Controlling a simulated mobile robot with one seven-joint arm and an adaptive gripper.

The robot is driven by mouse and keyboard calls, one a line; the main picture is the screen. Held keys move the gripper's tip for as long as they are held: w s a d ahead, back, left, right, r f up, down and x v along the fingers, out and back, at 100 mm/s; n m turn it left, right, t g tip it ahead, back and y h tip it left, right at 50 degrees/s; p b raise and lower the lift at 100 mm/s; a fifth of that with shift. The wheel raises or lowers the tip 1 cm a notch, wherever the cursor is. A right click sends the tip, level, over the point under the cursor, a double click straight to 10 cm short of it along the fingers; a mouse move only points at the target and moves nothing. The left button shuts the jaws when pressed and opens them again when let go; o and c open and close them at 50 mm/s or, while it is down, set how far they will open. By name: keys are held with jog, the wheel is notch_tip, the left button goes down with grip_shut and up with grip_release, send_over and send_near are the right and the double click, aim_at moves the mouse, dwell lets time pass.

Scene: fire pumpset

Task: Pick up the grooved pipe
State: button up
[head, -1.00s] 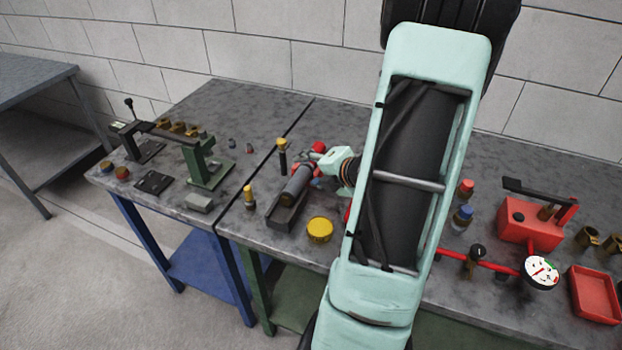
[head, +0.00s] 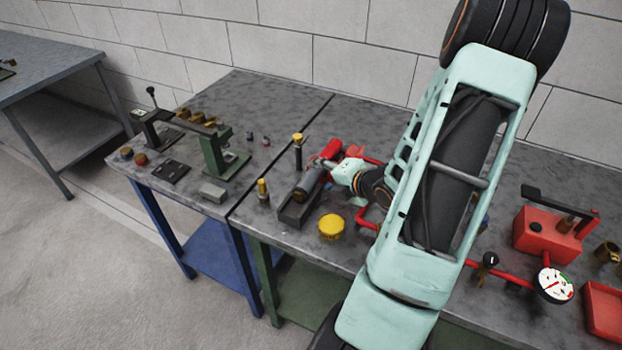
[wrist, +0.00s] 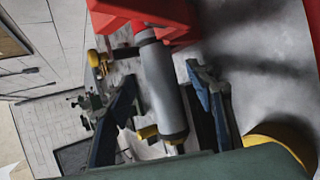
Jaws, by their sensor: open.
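The grooved pipe (head: 309,187) is a grey cylinder lying tilted at a dark cradle (head: 296,212) on the near workbench. In the wrist view the pipe (wrist: 163,92) has a dark band near its lower end, and its upper end meets a red part (wrist: 150,12). My gripper (wrist: 160,80) is open, with one dark finger on each side of the pipe and gaps showing. I cannot tell whether either finger touches it. In the head view my gripper (head: 338,172) is beside the pipe's right side, its fingers mostly hidden.
A yellow cap (head: 331,227) lies right of the cradle. Brass-topped pieces (head: 262,192) stand to its left and behind it. A red cylinder (head: 322,152) lies just behind the pipe. A red pump box (head: 548,235) and gauge (head: 555,285) are at the right.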

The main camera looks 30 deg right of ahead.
aim_at(319, 174)
jog(key=shift+x, duration=2.05)
jog(key=shift+c, duration=0.6)
jog(key=shift+r, duration=0.1)
grip_shut()
